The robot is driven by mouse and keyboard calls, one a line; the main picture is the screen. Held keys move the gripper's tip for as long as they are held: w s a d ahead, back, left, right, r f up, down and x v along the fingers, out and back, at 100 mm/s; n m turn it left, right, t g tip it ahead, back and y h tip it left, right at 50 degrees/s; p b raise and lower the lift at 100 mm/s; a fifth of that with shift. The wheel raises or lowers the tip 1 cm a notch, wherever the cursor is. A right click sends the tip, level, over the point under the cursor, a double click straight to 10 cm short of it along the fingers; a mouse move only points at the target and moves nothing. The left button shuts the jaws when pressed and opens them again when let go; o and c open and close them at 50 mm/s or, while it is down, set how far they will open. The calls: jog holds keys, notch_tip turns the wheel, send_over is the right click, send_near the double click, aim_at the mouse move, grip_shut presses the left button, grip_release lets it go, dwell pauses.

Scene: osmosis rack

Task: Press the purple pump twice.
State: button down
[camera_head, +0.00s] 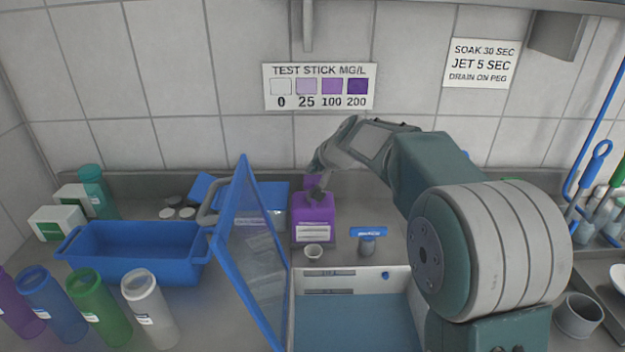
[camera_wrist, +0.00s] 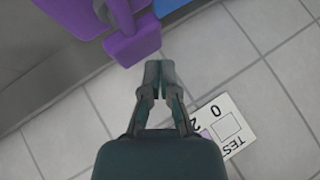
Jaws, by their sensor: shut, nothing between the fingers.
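The purple pump bottle (camera_head: 313,220) stands upright on the counter behind the open blue lid, with a white label on its front. Its purple pump head (camera_head: 312,182) sits on a grey neck. My gripper (camera_head: 318,166) is above the pump head, reaching in from the right. In the wrist view, the shut, empty fingertips (camera_wrist: 159,68) are close beside the purple pump head (camera_wrist: 136,42). I cannot tell whether they touch it. Part of the purple body (camera_wrist: 72,15) shows at the top left there.
A blue lid (camera_head: 245,250) stands raised left of the bottle. A blue bin (camera_head: 135,252) and several squeeze bottles are at left. A tiled wall is behind.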

aim_at(313, 180)
jog(key=shift+f, duration=0.1)
jog(key=shift+f, duration=0.25)
jog(key=shift+s+d+f, duration=0.1)
jog(key=shift+f, duration=0.95)
dwell(1.5)
jog(key=shift+r, duration=1.4)
jog(key=shift+r, duration=0.15)
jog(key=shift+r, duration=2.4)
